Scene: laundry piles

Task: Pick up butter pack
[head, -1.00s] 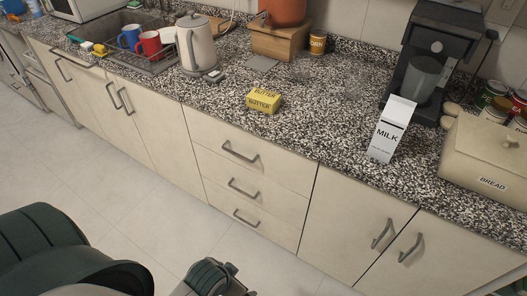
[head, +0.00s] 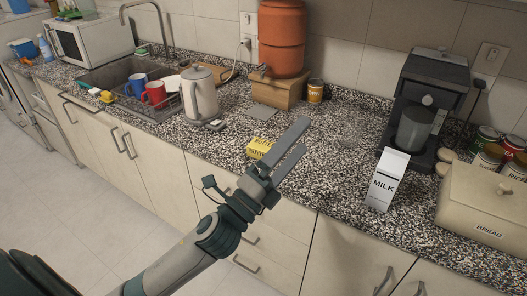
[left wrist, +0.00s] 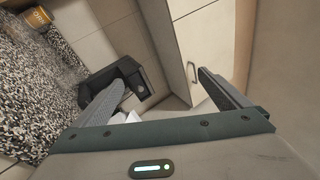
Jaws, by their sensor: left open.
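The yellow butter pack (head: 259,147) lies on the speckled counter in the head view, near the front edge. Its right part is partly covered by my left gripper. My left gripper (head: 301,138) is open and empty, its two long grey fingers pointing up and to the right just in front of the pack. In the left wrist view the fingers (left wrist: 165,92) are spread with nothing gripped between them. The butter pack does not show in the left wrist view. My right gripper is not in view.
A milk carton (head: 387,180), coffee machine (head: 428,95) and bread box (head: 487,203) stand to the right. A kettle (head: 200,95) and a sink (head: 115,75) with mugs are to the left. The counter (head: 335,150) between pack and milk is clear.

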